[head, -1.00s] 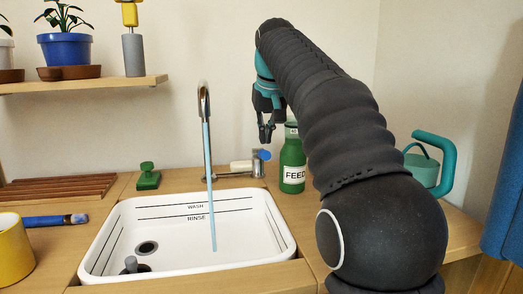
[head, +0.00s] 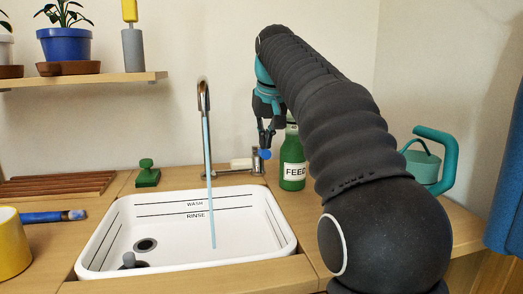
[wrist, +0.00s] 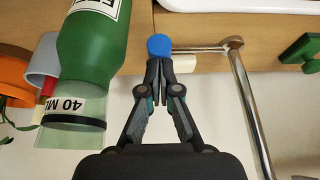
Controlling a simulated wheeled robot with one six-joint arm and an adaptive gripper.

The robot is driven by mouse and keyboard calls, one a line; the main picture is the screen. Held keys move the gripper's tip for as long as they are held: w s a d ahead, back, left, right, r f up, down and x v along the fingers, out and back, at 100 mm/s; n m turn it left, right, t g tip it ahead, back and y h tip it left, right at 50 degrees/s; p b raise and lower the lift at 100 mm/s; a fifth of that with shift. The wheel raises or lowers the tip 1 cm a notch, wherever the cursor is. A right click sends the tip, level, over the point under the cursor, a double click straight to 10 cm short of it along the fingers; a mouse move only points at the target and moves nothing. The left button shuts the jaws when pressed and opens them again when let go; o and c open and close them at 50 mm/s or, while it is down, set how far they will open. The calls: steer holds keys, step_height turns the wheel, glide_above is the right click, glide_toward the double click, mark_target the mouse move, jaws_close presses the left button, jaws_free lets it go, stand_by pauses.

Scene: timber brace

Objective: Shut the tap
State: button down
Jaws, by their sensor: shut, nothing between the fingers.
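The tap is chrome, with a tall curved spout (head: 204,100) over the sink and a lever ending in a blue knob (head: 265,154). A pale blue stream of water (head: 210,190) runs from the spout into the white sink (head: 120,225). My gripper (head: 266,143) is shut and empty, pointing down right at the blue knob. In the wrist view the blue knob (wrist: 159,45) sits just beyond the closed fingertips (wrist: 165,64); I cannot tell whether they touch it. The fingers hide part of the knob and lever in the head view.
A green FEED bottle (head: 292,165) stands close to the right of the tap. A teal watering can (head: 424,165) is at the right. A shelf (head: 90,82) with plants hangs at the back left.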

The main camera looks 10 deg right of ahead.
steer(key=shift+f+b, duration=0.55)
steer(key=shift+f, duration=0.3)
step_height(320, 180, up, 7)
steer(key=p, duration=0.8)
steer(key=shift+r, duration=0.15)
